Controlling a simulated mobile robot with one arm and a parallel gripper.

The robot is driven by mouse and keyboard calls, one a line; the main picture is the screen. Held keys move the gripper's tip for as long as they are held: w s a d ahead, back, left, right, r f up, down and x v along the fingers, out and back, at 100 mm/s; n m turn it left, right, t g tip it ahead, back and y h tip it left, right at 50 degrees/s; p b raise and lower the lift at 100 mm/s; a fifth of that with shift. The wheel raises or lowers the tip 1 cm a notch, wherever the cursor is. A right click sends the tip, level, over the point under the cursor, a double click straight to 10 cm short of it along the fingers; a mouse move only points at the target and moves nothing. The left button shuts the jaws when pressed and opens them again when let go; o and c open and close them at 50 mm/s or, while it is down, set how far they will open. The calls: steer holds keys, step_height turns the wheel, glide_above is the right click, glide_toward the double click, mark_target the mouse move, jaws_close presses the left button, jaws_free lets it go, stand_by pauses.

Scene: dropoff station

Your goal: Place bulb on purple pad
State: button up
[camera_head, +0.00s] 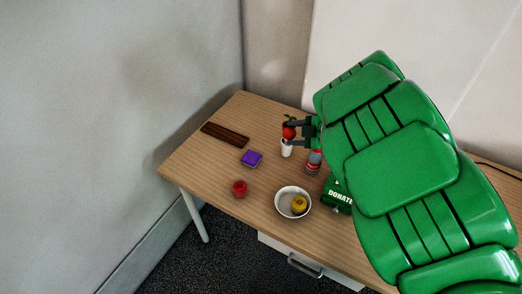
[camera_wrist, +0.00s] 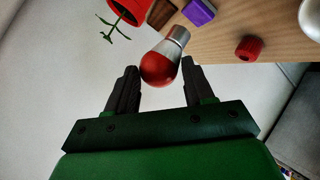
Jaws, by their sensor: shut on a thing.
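The bulb has a red globe and a silver-grey base. In the head view the bulb (camera_head: 287,148) is upright, base down, above the back part of the table. My gripper (camera_head: 298,132) is shut on its red globe. In the wrist view the bulb (camera_wrist: 160,68) lies between and just beyond the fingertips of my gripper (camera_wrist: 158,82), base pointing away. The purple pad (camera_head: 251,158) lies on the table to the left of and a little nearer than the bulb. The pad also shows at the top of the wrist view (camera_wrist: 198,12).
A dark brown tray (camera_head: 225,134) lies at the back left. A red object (camera_head: 239,188) and a white bowl (camera_head: 280,205) with a yellow item (camera_head: 299,205) stand in front. A red-and-grey can (camera_head: 313,162) and green donation box (camera_head: 339,196) are to the right. A plant in a red pot (camera_wrist: 124,8) is nearby.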

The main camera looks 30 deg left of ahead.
steer(key=s+a+r+n+g, duration=0.2)
steer(key=s+a, duration=0.1)
steer(key=s, duration=0.9)
steer(key=shift+s+a+r, duration=0.2)
steer(key=shift+s+a, duration=0.1)
steer(key=shift+a, duration=0.1)
steer(key=w+a+f, duration=0.1)
steer(key=w+a, duration=0.1)
steer(key=w+a+f, duration=0.1)
steer(key=w+a, duration=0.1)
steer(key=w+a+f, duration=0.2)
steer(key=shift+w, duration=0.2)
glide_above(256, 159)
steer(key=shift+f, duration=2.95)
steer(key=shift+w+f, duration=0.1)
steer(key=shift+f, duration=1.4)
steer(key=o, duration=0.8)
steer(key=shift+f, duration=0.1)
steer(key=shift+o, duration=0.2)
